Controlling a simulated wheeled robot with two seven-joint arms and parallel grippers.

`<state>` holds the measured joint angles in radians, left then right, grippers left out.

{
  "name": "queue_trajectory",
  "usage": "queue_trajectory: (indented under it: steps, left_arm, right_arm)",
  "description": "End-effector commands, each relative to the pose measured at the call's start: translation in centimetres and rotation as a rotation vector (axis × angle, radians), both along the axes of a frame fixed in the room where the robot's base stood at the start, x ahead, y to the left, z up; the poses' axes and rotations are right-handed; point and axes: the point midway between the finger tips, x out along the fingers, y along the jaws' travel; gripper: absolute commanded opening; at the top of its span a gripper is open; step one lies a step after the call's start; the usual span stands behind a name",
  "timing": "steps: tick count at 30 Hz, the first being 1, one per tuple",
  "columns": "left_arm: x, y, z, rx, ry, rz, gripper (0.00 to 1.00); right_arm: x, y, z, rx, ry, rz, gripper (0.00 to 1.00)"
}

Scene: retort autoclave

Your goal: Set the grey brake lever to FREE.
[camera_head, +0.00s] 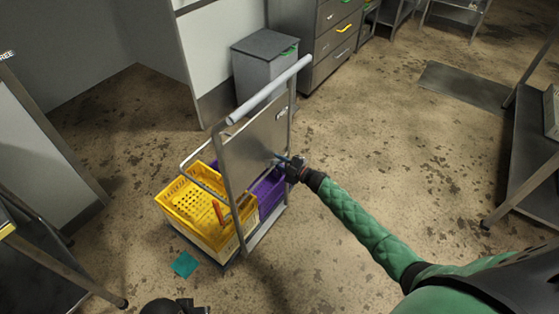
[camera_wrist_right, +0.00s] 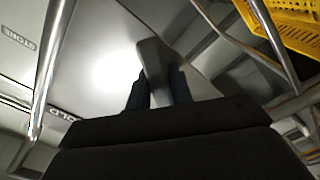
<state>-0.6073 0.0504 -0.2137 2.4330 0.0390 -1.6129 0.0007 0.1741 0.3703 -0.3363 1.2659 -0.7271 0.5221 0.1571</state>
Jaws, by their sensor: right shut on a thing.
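The wheeled cart has an upright grey panel (camera_head: 255,140) below a push bar. My right gripper (camera_head: 288,161) is at the right side of this panel. In the right wrist view the grey brake lever (camera_wrist_right: 152,62) stands between the two dark fingertips of my right gripper (camera_wrist_right: 158,88), which is shut on it. The lever's base and its exact setting are hard to make out. In the head view the gripper mostly hides the lever. A dark shape at the bottom edge, likely my left gripper (camera_head: 175,307), is cut off, and its jaws are unclear.
The cart carries a yellow crate (camera_head: 192,220) and a purple crate (camera_head: 268,190). An orange-handled thing (camera_head: 218,212) is at the yellow crate. A grey bin (camera_head: 265,75) and drawers (camera_head: 335,40) stand behind. A teal patch (camera_head: 185,265) lies on the floor. The floor right of the cart is clear.

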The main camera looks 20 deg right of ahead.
Motion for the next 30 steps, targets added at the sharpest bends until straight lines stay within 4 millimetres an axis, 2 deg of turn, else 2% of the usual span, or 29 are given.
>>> queue_trajectory:
  steps: [10,11,13,14,23,30]
  left_arm:
    - [0.1,0.0,0.1,0.001,-0.003,0.000,0.00]
    - [0.1,0.1,0.1,0.001,-0.003,0.000,0.00]
    - [0.1,0.1,0.0,0.001,-0.002,-0.001,0.00]
    - [0.1,0.1,0.0,0.002,-0.001,0.000,0.00]
    - [0.1,0.1,-0.2,0.002,0.000,-0.001,0.00]
    - [0.4,-0.4,-0.8,-0.012,-0.016,-0.004,0.00]
  right_arm:
    - [-0.1,0.0,-0.3,0.003,0.006,0.000,0.00]
    - [-0.1,0.0,-0.3,0.003,0.006,0.000,0.28]
    - [-0.1,0.0,-0.2,0.002,0.005,0.000,0.41]
    - [-0.1,0.0,-0.2,0.003,0.004,0.000,0.44]
    - [-0.2,-0.1,-0.2,0.002,0.003,0.000,0.44]
    - [-2.4,-1.8,-0.4,0.001,0.004,0.000,0.44]
